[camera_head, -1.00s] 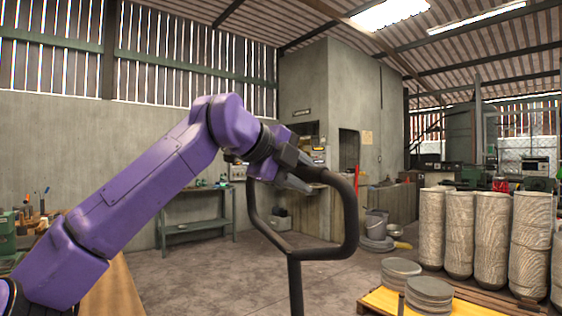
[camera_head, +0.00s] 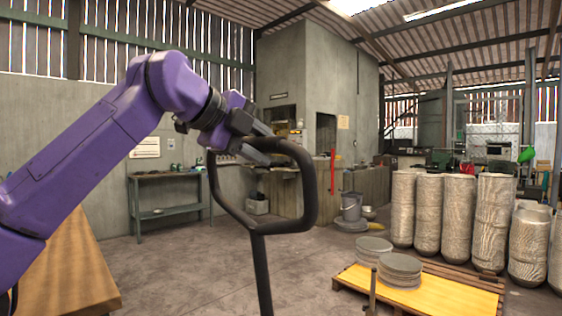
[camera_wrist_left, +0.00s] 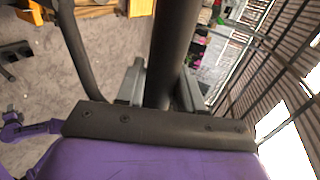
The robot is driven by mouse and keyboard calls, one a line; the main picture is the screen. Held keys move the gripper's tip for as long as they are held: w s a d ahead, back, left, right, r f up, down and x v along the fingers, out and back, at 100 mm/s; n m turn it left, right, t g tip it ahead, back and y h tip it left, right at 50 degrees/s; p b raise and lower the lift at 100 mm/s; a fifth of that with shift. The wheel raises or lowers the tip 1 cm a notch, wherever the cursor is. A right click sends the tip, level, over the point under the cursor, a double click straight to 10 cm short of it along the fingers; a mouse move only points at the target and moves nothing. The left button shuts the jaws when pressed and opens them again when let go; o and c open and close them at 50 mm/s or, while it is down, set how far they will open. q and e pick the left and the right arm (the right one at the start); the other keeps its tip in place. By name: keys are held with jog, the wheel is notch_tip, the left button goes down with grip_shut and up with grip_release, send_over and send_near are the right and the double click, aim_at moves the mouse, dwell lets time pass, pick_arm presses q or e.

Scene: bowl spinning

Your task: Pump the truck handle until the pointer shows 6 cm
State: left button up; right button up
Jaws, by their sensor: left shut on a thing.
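The truck handle (camera_head: 310,190) is a dark loop on a single shaft, standing a little tilted in the middle of the head view. My left gripper (camera_head: 268,148) is shut on the top bar of the handle, at the end of my purple left arm. In the left wrist view, the handle bar (camera_wrist_left: 172,50) runs between the two grey fingers (camera_wrist_left: 160,90). The pointer and its scale are not in view, and neither is the truck's body. My right gripper is not in view.
A wooden pallet with a yellow top (camera_head: 350,283) carries stacked round discs (camera_head: 400,270) at lower right. Tall stacks of bowl-like pieces (camera_head: 428,215) stand behind it. A wooden table (camera_head: 75,270) is at lower left. The concrete floor (camera_head: 185,275) between is clear.

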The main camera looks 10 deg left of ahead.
pick_arm(q)
jog(key=s, duration=0.1)
jog(key=s+a, duration=0.1)
jog(key=s+a+b, duration=0.1)
jog(key=shift+f, duration=0.3)
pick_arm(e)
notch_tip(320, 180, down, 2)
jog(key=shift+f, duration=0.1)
pick_arm(q)
jog(key=shift+s+a+f+b, duration=0.3)
jog(key=shift+s+b, duration=0.15)
jog(key=shift+b, duration=0.15)
jog(key=shift+s+a+f+b, duration=0.3)
jog(key=shift+s+b, duration=0.15)
jog(key=shift+b, duration=0.1)
jog(key=s+a+b, duration=0.1)
jog(key=s, duration=0.1)
jog(key=s+a+f+b, duration=0.1)
jog(key=s+a+b, duration=0.1)
jog(key=s, duration=0.1)
jog(key=s+a+b, duration=0.1)
jog(key=s+a, duration=0.1)
jog(key=shift+s+f, duration=0.3)
jog(key=shift+f, duration=0.1)
jog(key=shift+s+a+r, duration=0.1)
jog(key=shift+s, duration=0.1)
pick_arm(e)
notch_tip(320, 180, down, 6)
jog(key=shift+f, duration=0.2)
